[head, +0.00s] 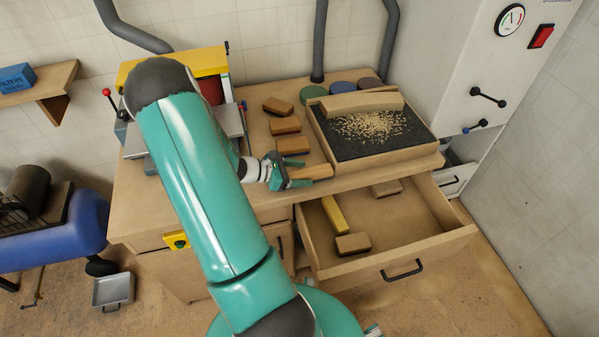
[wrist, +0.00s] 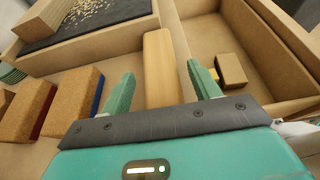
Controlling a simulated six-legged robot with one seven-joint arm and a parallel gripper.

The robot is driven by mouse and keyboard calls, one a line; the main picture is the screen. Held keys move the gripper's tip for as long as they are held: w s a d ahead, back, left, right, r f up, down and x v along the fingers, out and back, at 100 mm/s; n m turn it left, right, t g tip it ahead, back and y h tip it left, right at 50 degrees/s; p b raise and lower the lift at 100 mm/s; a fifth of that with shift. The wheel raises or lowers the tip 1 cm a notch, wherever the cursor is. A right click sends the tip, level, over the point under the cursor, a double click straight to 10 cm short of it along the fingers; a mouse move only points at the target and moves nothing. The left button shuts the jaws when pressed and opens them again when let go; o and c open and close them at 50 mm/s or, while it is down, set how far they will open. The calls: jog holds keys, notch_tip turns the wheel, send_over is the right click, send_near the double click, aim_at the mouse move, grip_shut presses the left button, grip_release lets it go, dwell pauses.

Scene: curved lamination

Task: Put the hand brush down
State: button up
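A pale wooden bar, which appears to be the hand brush (head: 312,171), lies near the front edge of the worktop, just left of the tray. In the wrist view its smooth wooden top (wrist: 158,62) lies between my fingers; bristles are not visible. My gripper (head: 287,172) is low at the worktop's front edge. In the wrist view my gripper (wrist: 160,80) has its fingers spread, with a gap on either side of the bar. I cannot tell its exact height above the worktop.
Several sanding blocks (head: 285,126) lie left of the tray (head: 395,167), which holds a dark mat with wood crumbs and a curved wooden piece (head: 360,103). An open drawer (head: 400,222) below holds a few blocks. A white machine stands at right.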

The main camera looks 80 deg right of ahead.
jog(key=shift+r, duration=0.15)
jog(key=shift+w+a+r, duration=0.15)
jog(key=shift+w, duration=0.15)
jog(key=v, duration=1.1)
jog(key=shift+w, duration=0.1)
